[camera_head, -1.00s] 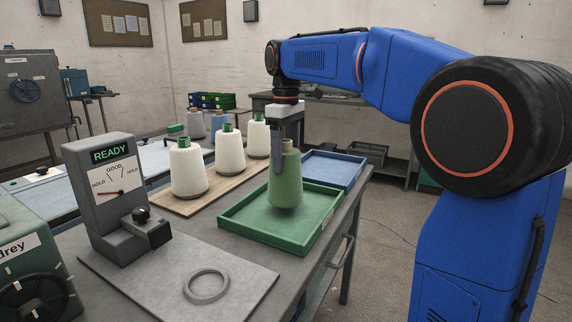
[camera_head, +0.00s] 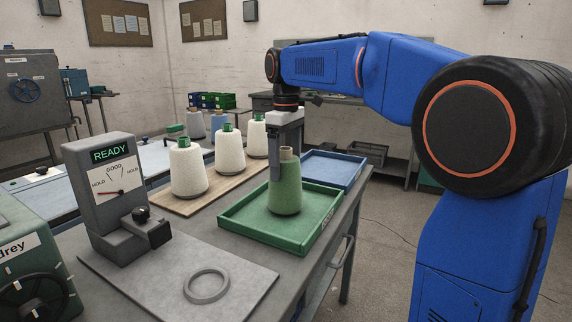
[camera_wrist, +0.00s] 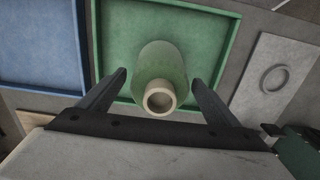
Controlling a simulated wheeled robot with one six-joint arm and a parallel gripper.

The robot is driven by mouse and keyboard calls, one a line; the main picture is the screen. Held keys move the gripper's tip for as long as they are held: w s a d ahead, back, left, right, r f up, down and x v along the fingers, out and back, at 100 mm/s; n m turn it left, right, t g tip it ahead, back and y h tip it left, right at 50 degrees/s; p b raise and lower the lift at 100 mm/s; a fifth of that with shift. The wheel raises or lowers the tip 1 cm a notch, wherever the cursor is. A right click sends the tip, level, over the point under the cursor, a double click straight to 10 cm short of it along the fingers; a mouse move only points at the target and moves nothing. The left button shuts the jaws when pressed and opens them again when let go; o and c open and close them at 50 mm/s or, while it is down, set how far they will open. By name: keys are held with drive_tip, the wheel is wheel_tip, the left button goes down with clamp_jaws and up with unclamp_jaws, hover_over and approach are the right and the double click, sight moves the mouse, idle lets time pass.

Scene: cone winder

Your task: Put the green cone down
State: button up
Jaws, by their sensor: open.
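The green cone (camera_head: 287,188) stands upright in the green tray (camera_head: 241,233), its pale tube end (camera_wrist: 159,97) facing up. My gripper (camera_head: 277,160) is above and around the cone's top. In the wrist view my gripper (camera_wrist: 158,80) is open, with one finger on each side of the cone and gaps between them and the tube. The cone's base is on the tray floor.
A blue tray (camera_head: 345,186) lies behind the green one. White cones (camera_head: 188,172) stand on a wooden board (camera_head: 160,205) to the left. A gauge reading READY (camera_head: 103,190) and a grey ring (camera_head: 206,297) on a plate are in front.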

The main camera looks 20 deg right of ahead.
wheel_tip(320, 180, up, 12)
drive_tip(key=shift+f, duration=0.1)
idle(0.4)
drive_tip(key=shift+s, duration=0.1)
drive_tip(key=s+d+f+m+t, duration=0.1)
drive_tip(key=s+d+f+m, duration=0.1)
drive_tip(key=s+f, duration=0.8)
drive_tip(key=s+d+f+m+t, duration=0.2)
drive_tip(key=s+f+m, duration=0.2)
drive_tip(key=s+f, duration=0.7)
drive_tip(key=s+d+f+m+t, duration=0.1)
drive_tip(key=s+d+f+m, duration=0.2)
drive_tip(key=s+f, duration=0.7)
drive_tip(key=shift+s+f+t, duration=0.4)
drive_tip(key=shift+s, duration=0.15)
drive_tip(key=shift+c, duration=0.4)
